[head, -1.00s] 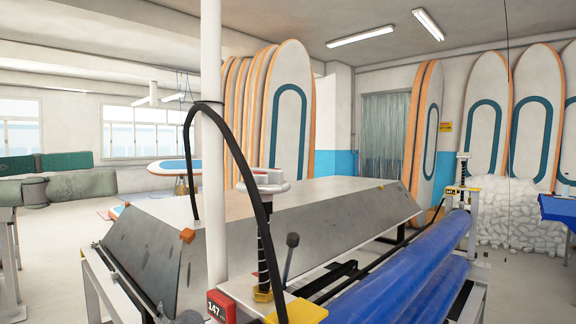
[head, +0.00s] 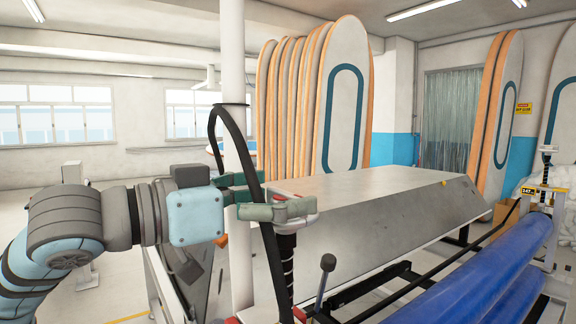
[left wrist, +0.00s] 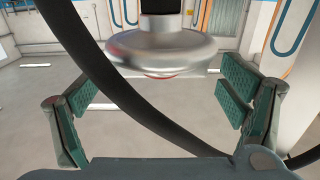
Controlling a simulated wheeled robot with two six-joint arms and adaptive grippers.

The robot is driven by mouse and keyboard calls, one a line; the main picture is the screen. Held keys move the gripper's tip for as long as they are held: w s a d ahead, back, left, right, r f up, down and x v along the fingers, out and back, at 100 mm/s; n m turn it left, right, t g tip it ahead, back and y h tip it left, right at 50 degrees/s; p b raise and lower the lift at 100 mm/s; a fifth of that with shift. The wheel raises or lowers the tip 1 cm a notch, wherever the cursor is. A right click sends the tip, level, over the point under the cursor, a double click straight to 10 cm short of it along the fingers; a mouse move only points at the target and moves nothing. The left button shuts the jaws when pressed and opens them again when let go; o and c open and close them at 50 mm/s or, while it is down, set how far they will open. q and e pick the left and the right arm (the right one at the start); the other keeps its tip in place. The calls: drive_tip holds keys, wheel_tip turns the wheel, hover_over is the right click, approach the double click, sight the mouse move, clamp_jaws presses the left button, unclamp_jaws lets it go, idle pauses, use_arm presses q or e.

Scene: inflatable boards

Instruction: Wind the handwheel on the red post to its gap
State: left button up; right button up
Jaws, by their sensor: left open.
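The pale handwheel (head: 303,202) sits on top of a dark threaded screw (head: 286,264) beside the white pole. My left gripper (head: 268,194), with green finger pads, is open at the left side of the handwheel, and its near finger partly covers the wheel. In the left wrist view the wheel (left wrist: 162,50) is beyond and above the space between the open fingers (left wrist: 158,98). I cannot tell whether a finger touches it. The lower part of the near post is mostly cut off, with a bit of red (head: 298,314) showing. The wheel's gap is not clear. My right gripper is not in view.
A black hose (head: 270,250) loops from the white pole (head: 232,75) and crosses close to the gripper; it also crosses the left wrist view (left wrist: 105,75). A black-knobbed lever (head: 327,264) stands right of the screw. Blue rollers (head: 480,285) and a sloped metal cover (head: 400,215) lie right.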

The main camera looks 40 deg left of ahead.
use_arm(q)
drive_tip(key=shift+p+x, duration=0.4)
drive_tip(key=shift+x, duration=0.45)
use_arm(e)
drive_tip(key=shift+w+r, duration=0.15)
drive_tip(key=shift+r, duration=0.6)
use_arm(q)
drive_tip(key=shift+s, duration=0.1)
